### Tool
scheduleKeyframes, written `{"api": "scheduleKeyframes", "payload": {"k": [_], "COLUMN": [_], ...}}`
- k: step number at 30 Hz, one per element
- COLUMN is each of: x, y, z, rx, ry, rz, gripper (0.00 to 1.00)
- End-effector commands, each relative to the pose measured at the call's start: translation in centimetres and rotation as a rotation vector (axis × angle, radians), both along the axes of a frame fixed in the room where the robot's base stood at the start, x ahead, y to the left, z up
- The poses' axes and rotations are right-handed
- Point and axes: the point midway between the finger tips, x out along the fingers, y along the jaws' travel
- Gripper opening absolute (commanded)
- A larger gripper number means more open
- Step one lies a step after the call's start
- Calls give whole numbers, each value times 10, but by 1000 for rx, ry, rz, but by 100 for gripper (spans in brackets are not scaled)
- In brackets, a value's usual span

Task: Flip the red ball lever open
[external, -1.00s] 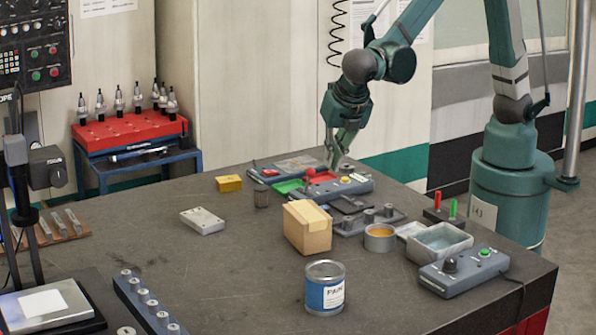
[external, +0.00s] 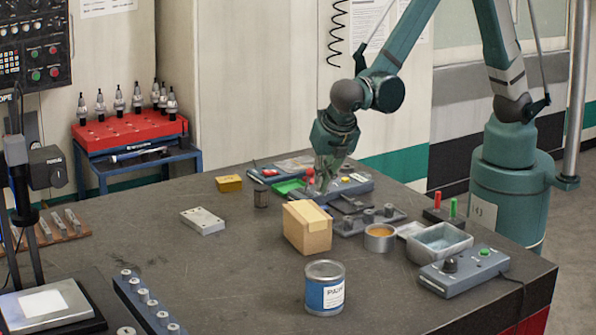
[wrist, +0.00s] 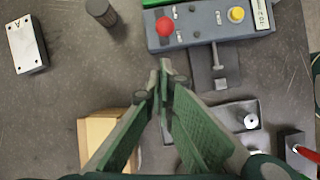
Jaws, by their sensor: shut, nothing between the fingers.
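The red ball (wrist: 165,26) sits on the left part of a blue-grey control box (wrist: 200,30) in the wrist view. In the external view the red ball (external: 310,181) shows just left of my gripper, on the box (external: 350,187). The wrist view looks down on the ball, so the angle of its lever is hard to tell. My gripper (wrist: 160,68) is shut with nothing between its fingertips, which show below the ball in the wrist view. In the external view my gripper (external: 324,188) is low over the box and covers part of it.
A yellow button (wrist: 236,14) is on the same box, to the right. A plate with a metal rod (wrist: 214,57) lies beside the box. A cardboard box (external: 307,228) stands near my gripper. A dark cylinder (wrist: 101,11) and a metal block (wrist: 27,44) stand left, with bare table between.

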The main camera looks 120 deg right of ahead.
Motion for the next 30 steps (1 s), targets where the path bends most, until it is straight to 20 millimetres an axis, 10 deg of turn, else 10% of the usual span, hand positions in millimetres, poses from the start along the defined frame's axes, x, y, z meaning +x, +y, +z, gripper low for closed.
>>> {"api": "scheduleKeyframes", "payload": {"k": [30], "x": [-6], "y": [-27], "z": [7], "rx": [17], "ry": [0], "rz": [-1], "gripper": [0]}}
